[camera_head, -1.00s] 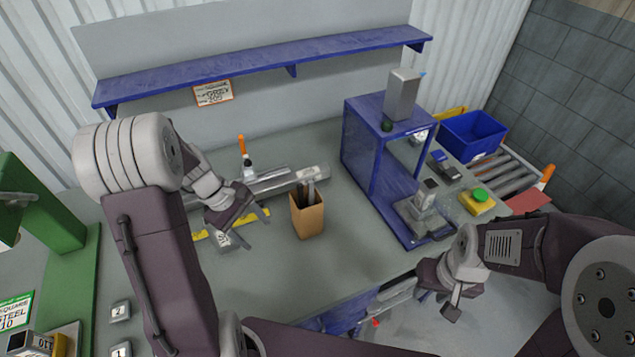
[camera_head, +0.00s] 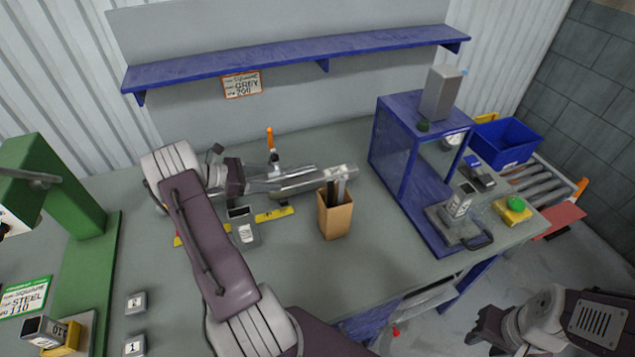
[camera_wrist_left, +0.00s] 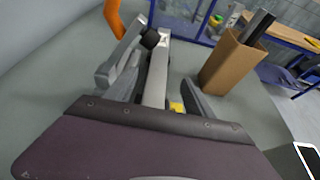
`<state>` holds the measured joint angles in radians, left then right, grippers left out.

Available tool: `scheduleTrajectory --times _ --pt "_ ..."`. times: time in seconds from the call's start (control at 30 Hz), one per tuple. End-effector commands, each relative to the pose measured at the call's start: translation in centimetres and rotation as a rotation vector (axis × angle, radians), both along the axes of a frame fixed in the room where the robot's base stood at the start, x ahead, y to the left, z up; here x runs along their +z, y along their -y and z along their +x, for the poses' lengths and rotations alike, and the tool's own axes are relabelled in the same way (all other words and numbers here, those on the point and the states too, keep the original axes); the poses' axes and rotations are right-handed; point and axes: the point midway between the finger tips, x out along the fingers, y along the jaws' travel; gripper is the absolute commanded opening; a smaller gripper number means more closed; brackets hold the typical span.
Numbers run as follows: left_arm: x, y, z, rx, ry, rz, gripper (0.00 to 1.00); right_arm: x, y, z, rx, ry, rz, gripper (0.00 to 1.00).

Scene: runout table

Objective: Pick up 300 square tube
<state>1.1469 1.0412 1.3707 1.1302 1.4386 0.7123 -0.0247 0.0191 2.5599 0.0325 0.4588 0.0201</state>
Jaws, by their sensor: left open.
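Long grey metal tubes (camera_head: 318,178) lie near the back of the table, running left to right. I cannot read a size on them, so I cannot tell which is the 300 square tube. My left gripper (camera_head: 279,178) is at their left part in the head view. In the left wrist view its jaws (camera_wrist_left: 157,84) are open, with a grey square tube (camera_wrist_left: 157,70) running lengthwise between them; contact cannot be told. My right gripper (camera_head: 484,330) is at the lower right, off the table, with its jaw opening unclear.
A yellow rule (camera_head: 275,214) lies in front. A blue frame (camera_head: 402,165) stands to the right.

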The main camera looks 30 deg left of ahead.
Motion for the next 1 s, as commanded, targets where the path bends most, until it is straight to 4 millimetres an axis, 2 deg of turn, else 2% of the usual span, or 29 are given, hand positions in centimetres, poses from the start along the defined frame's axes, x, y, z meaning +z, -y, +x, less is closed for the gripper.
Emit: scheduleTrajectory --times 0.13,0.33,0.47,0.73,1.0 --pt "0.0 0.3 0.4 -0.002 0.000 -0.001 0.62 0.2 0.0 0.0 0.000 0.000 0.000 0.36" --pt "-1.1 2.1 2.5 -0.004 -0.001 0.000 0.62 1.0 0.0 0.0 0.000 0.000 0.000 0.36" --pt "-1.5 2.4 3.0 -0.004 -0.001 0.002 0.62 1.0 0.0 0.0 0.000 0.000 0.000 0.36" --pt "-3.4 4.8 6.2 -0.004 -0.001 0.001 0.62 2.3 0.0 0.0 0.000 0.000 0.000 0.36" --pt "-3.8 5.1 6.6 -0.003 -0.001 0.003 0.62 2.3 0.0 0.0 0.000 0.000 0.000 0.36"
